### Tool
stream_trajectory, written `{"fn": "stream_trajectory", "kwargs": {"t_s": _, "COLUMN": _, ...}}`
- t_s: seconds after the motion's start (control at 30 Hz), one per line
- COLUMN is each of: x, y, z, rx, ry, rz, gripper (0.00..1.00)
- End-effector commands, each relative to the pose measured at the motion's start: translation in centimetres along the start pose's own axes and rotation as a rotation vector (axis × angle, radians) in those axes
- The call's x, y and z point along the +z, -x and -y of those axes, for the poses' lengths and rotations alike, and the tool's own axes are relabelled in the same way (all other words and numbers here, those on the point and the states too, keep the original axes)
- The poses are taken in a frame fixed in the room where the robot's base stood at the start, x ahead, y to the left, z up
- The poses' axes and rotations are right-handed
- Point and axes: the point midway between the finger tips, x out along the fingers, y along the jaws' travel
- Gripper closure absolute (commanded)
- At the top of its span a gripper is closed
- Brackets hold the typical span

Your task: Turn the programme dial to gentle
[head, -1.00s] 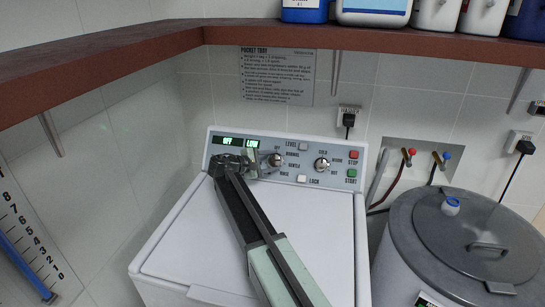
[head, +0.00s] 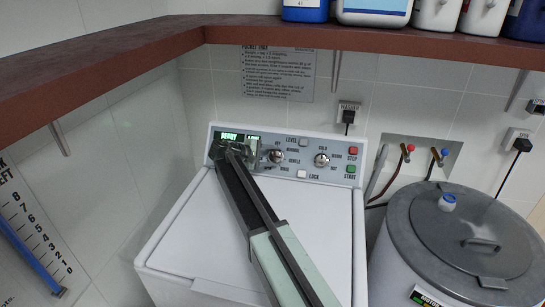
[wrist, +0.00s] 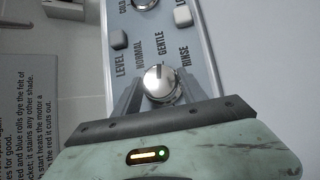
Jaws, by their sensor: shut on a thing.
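The programme dial (head: 276,156) is a round silver knob on the washer's grey control panel (head: 338,176). In the wrist view the dial (wrist: 159,84) sits below the fanned labels NORMAL, GENTLE and RINSE. Its dark mark points up the picture, about toward GENTLE, the middle label. My gripper (wrist: 158,96) is shut on the dial, one finger on each side of it. In the head view my gripper (head: 258,153) reaches the panel from the left of the dial. The left display (head: 230,137) reads READY; the one beside it is partly hidden by my gripper.
A second knob (head: 321,160) for water temperature is to the right. STOP (head: 352,152) and START (head: 351,169) buttons are at the panel's right end. A brown shelf (head: 400,42) with bottles hangs above. A lidded metal tub (head: 440,235) stands right of the washer.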

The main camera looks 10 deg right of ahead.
Motion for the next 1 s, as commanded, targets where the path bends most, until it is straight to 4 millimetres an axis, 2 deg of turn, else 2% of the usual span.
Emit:
{"fn": "stream_trajectory", "kwargs": {"t_s": 0.07, "x": 0.1, "y": -0.1, "z": 0.1, "rx": -0.004, "ry": -0.001, "rz": 0.002, "gripper": 0.92}}
{"fn": "stream_trajectory", "kwargs": {"t_s": 0.1, "x": 0.1, "y": -0.1, "z": 0.1, "rx": -0.005, "ry": -0.001, "rz": 0.002, "gripper": 0.43}}
{"fn": "stream_trajectory", "kwargs": {"t_s": 0.17, "x": 0.1, "y": -0.1, "z": 0.1, "rx": -0.004, "ry": -0.001, "rz": 0.002, "gripper": 0.29}}
{"fn": "stream_trajectory", "kwargs": {"t_s": 0.57, "x": 0.1, "y": 0.6, "z": 0.0, "rx": -0.002, "ry": 0.000, "rz": 0.000, "gripper": 0.29}}
{"fn": "stream_trajectory", "kwargs": {"t_s": 0.67, "x": 0.2, "y": 1.8, "z": -0.2, "rx": -0.001, "ry": 0.000, "rz": -0.001, "gripper": 0.29}}
{"fn": "stream_trajectory", "kwargs": {"t_s": 0.9, "x": 0.2, "y": 6.6, "z": -0.2, "rx": -0.002, "ry": 0.001, "rz": -0.001, "gripper": 0.29}}
{"fn": "stream_trajectory", "kwargs": {"t_s": 1.0, "x": 0.2, "y": 7.7, "z": -0.1, "rx": -0.002, "ry": 0.000, "rz": 0.000, "gripper": 0.29}}
